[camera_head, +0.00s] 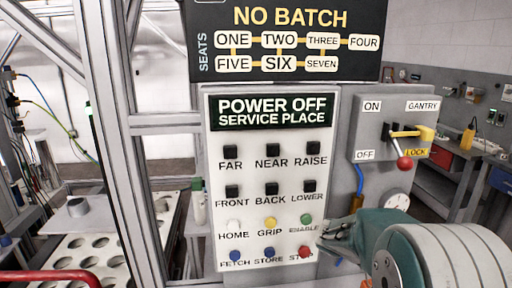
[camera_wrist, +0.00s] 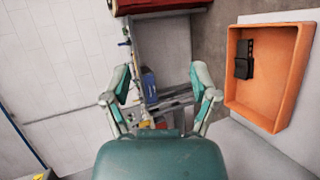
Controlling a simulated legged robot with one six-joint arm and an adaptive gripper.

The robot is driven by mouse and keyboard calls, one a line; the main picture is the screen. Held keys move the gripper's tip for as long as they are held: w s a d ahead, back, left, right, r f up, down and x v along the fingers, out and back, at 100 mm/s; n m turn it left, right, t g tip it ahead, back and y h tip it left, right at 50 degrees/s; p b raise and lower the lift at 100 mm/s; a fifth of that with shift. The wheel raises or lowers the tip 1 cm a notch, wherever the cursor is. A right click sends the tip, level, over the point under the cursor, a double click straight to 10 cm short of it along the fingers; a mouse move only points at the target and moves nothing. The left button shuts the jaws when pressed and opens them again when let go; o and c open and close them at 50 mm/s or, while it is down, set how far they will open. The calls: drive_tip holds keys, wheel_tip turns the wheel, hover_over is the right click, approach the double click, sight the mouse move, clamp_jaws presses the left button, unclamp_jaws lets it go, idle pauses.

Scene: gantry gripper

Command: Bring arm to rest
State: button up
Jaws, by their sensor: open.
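My gripper (camera_wrist: 163,92) is open and empty in the wrist view, its two teal and grey fingers spread apart. In the head view my arm comes in from the lower right. My gripper (camera_head: 338,238) lies just right of the lower buttons of a white control panel (camera_head: 222,125), by the red STOP button (camera_head: 305,251) and the green ENABLE button (camera_head: 305,220). I cannot tell whether it touches the panel. The panel's display (camera_head: 272,112) reads POWER OFF, SERVICE PLACE.
A grey switch box (camera_head: 367,125) with a red-knobbed lever (camera_head: 404,162) and yellow lock (camera_head: 426,134) stands right of the panel. A plate with round holes (camera_head: 130,220) lies left. The wrist view shows an orange tray (camera_wrist: 234,75) holding a dark object (camera_wrist: 243,60).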

drive_tip(key=s+a+r+n+t+y, duration=0.1)
drive_tip(key=s+a+t+y, duration=0.4)
drive_tip(key=a, duration=0.5)
drive_tip(key=s+a+r+n+t+y, duration=0.2)
drive_tip(key=s+a+t+y, duration=0.3)
drive_tip(key=s+a+y, duration=0.3)
drive_tip(key=s+a, duration=0.2)
drive_tip(key=a, duration=0.1)
drive_tip(key=shift+r, duration=0.4)
drive_tip(key=shift+w+a, duration=0.1)
drive_tip(key=shift+c, duration=1.2)
drive_tip(key=shift+a, duration=0.1)
